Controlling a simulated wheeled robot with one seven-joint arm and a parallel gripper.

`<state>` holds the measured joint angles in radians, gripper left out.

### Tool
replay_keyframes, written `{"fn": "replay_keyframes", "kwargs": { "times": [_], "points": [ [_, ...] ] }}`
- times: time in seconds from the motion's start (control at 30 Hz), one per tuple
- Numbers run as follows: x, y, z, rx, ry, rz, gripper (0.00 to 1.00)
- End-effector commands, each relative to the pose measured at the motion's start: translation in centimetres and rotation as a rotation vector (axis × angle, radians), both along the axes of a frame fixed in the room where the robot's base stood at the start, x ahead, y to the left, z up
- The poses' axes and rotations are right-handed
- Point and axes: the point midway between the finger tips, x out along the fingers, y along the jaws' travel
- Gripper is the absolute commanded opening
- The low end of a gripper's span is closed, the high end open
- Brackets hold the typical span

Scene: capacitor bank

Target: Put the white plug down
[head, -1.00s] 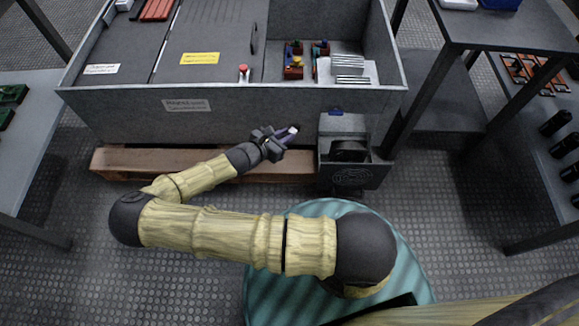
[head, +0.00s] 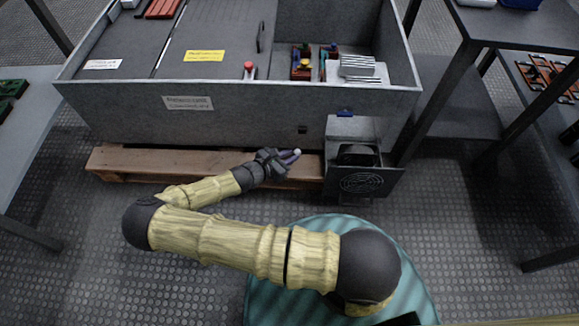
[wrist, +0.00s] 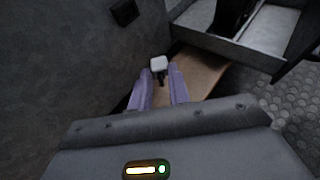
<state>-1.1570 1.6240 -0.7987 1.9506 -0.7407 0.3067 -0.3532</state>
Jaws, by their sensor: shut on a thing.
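The white plug (wrist: 158,64) is held between the two purple fingers of my gripper (wrist: 160,84) in the wrist view. Its white face points away from the wrist, with a dark part behind it between the fingers. In the head view the plug (head: 297,152) is a small pale tip at the end of my gripper (head: 286,158). My gripper is shut on it, in front of the grey cabinet's lower front wall and above the wooden pallet. The plug appears clear of any surface.
The grey cabinet (head: 250,120) stands on a wooden pallet (head: 130,160). A small dark socket (head: 302,129) sits on its front wall. An open grey box (head: 365,182) with a fan grille is right of my gripper. Tables stand left and right.

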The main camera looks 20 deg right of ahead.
Motion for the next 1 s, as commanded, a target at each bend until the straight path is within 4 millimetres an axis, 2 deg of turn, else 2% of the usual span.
{"fn": "replay_keyframes", "kwargs": {
  "times": [0.03, 0.37, 0.7, 1.0],
  "points": [
    [0.0, 0.0, -0.5, 0.000, 0.000, 0.000, 0.00],
    [0.0, 0.0, -0.5, -0.001, 0.000, 0.000, 0.00],
    [0.0, 0.0, -4.2, -0.001, 0.000, 0.000, 0.00],
    [0.0, 0.0, -4.1, -0.001, 0.000, 0.000, 0.00]
  ]
}}
